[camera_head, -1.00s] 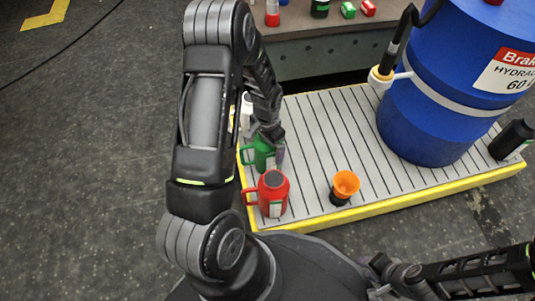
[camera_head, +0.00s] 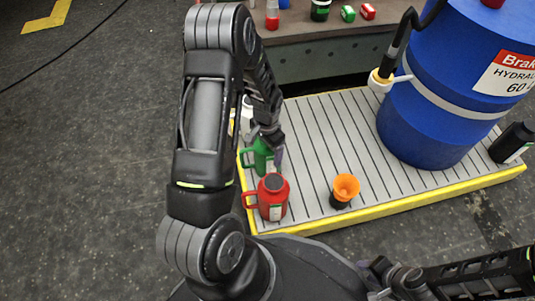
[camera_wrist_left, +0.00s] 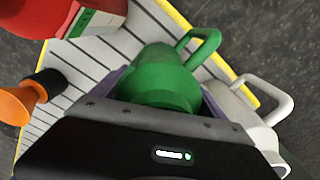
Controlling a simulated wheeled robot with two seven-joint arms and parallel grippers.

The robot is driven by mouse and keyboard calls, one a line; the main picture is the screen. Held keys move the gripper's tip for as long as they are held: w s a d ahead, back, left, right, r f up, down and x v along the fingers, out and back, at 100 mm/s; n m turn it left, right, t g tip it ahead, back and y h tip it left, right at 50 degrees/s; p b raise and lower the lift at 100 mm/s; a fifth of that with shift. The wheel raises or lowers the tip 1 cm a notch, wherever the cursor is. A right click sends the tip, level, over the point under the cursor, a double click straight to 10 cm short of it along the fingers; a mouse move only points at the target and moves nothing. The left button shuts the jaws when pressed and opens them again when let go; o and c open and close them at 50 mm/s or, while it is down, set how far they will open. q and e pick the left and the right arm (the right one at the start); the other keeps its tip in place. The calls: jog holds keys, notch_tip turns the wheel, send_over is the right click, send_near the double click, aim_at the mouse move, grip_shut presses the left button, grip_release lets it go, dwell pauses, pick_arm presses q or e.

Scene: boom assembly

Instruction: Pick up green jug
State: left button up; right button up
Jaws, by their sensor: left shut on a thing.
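The green jug (camera_head: 258,158) stands near the left edge of the slatted platform, its handle to the left. My left gripper (camera_head: 271,148) comes down over it from behind, and the arm covers part of the view. In the left wrist view, the purple-grey fingers of my left gripper (camera_wrist_left: 162,92) are on both sides of the green jug (camera_wrist_left: 160,77), shut on its upper part; its handle sticks out at the upper right. My right gripper (camera_head: 392,280) is low at the bottom right, away from the jug; its jaws are not clear.
A red jug (camera_head: 273,197) stands just in front of the green one, and a white jug (camera_wrist_left: 235,100) is close behind. A large blue drum (camera_head: 425,110) fills the platform's right part. A bench (camera_head: 320,55) lies behind.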

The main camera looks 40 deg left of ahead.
pick_arm(q)
jog(key=c, duration=0.8)
jog(key=shift+c, duration=0.2)
notch_tip(320, 180, up, 10)
jog(key=p, duration=0.4)
jog(key=shift+p, duration=0.3)
